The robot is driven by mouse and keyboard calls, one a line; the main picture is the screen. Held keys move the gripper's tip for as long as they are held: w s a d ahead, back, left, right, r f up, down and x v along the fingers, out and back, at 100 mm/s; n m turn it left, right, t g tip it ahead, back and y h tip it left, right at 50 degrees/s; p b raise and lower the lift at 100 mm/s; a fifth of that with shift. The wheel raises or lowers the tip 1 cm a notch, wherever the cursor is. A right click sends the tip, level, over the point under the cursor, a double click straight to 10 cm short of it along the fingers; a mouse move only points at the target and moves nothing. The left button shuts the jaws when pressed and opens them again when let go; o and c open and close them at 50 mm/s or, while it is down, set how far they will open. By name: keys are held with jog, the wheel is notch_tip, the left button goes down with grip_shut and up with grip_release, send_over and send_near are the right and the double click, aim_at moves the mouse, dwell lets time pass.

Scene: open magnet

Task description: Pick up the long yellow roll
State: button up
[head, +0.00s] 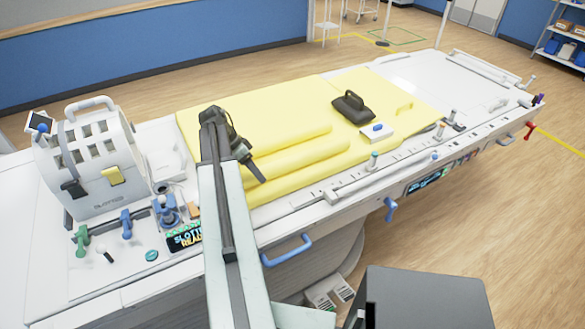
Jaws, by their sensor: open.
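Two long, rounded yellow shapes lie side by side on a yellow mat (365,84) on the white table: a far roll (295,139) and a near roll (305,165). Both run lengthwise from near my gripper towards the right. I cannot tell which one is the named roll, or whether they are separate from the mat. My gripper (254,169) is open, over the left part of the rolls. My arm hides their left ends. I cannot tell whether the fingers touch the yellow surface.
A black handled object (352,106) and a small white box with a blue top (376,131) sit on the mat's right half. A white slotted housing (92,160) stands at the left. Blue and green handles stand near it. A rail with small knobs runs along the near edge.

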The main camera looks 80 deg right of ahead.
jog(key=c, duration=1.2)
jog(key=shift+o, duration=0.2)
jog(key=shift+r, duration=0.15)
